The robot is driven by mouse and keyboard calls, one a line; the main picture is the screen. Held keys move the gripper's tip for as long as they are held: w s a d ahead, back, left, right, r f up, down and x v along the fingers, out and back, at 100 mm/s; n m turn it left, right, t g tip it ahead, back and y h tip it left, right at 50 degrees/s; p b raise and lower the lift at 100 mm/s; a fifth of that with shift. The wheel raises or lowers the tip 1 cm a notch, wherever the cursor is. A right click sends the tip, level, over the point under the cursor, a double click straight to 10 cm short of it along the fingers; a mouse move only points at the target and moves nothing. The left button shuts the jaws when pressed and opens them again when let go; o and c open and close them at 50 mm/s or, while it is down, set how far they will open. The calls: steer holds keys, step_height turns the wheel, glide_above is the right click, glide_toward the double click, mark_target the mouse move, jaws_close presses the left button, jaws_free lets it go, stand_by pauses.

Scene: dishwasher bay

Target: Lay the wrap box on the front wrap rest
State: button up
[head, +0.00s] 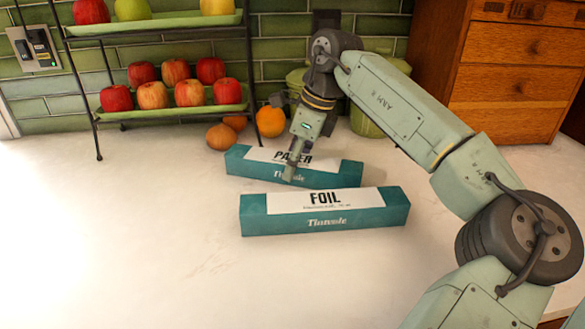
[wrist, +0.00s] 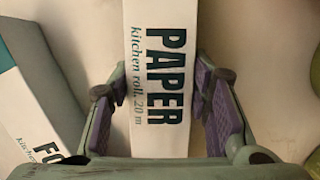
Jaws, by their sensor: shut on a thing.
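My gripper (head: 289,176) reaches down over a teal and white box labelled PAPER (head: 243,166). In the wrist view the PAPER box (wrist: 158,60) runs lengthwise between my purple-padded fingers (wrist: 163,95), and they are shut on it. I cannot tell if the box is lifted off the counter. A similar box labelled FOIL (head: 325,215) lies just in front of it on the counter. The FOIL box also shows in the wrist view (wrist: 38,100), at the left. No box labelled wrap and no clear wrap rest is visible.
A two-tier rack with green trays (head: 172,110) of apples stands at the back left. Green canisters (head: 366,122) and a wooden drawer unit (head: 513,96) stand behind my arm. The white counter (head: 130,240) is clear at the front left.

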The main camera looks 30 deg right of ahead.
steer(key=c, duration=0.8)
